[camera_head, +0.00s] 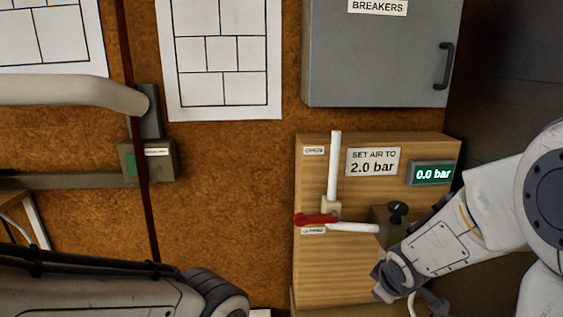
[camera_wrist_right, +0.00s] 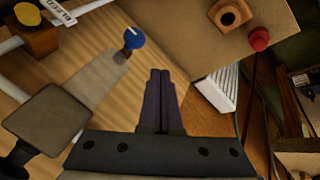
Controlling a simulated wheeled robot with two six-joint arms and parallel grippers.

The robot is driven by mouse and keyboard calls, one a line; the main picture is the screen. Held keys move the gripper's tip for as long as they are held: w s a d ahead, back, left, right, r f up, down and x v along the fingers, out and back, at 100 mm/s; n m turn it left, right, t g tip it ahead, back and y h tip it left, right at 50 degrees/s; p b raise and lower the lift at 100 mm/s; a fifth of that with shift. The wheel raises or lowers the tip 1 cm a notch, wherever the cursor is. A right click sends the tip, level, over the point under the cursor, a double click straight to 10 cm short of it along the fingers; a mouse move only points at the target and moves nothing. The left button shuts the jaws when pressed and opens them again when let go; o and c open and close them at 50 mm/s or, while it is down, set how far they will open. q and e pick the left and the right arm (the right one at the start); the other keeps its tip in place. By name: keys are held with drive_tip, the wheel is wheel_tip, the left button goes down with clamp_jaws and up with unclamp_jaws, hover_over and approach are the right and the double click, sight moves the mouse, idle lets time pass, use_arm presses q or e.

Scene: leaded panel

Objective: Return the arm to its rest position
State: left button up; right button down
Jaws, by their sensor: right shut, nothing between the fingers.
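My right arm comes in from the right in the head view, and its wrist is low in front of the wooden air panel (camera_head: 320,265). In the right wrist view my right gripper (camera_wrist_right: 160,73) has its two dark fingers together with nothing between them. A wood-grained surface and a blue knob (camera_wrist_right: 134,39) lie beyond the fingertips; the fingers look apart from the knob. My left arm crosses the bottom left of the head view; its gripper is not seen.
The air panel carries a red lever (camera_head: 314,219), a white pipe (camera_head: 334,165), a black knob (camera_head: 398,208) and a display (camera_head: 433,173) reading 0.0 bar. A grey breaker cabinet (camera_head: 375,60) hangs above. A red knob (camera_wrist_right: 259,38) shows in the wrist view.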

drive_tip(key=s+a+f+g+y+b, duration=0.1)
drive_tip(key=s+a+g+b, duration=0.1)
drive_tip(key=s+a, duration=0.7)
drive_tip(key=s+a+f+m+g+y+b, duration=0.1)
drive_tip(key=s+a+g, duration=0.3)
drive_tip(key=s+a, duration=0.4)
drive_tip(key=s+f+b, duration=0.1)
drive_tip(key=s, duration=0.6)
drive_tip(key=shift+a+b, duration=0.4)
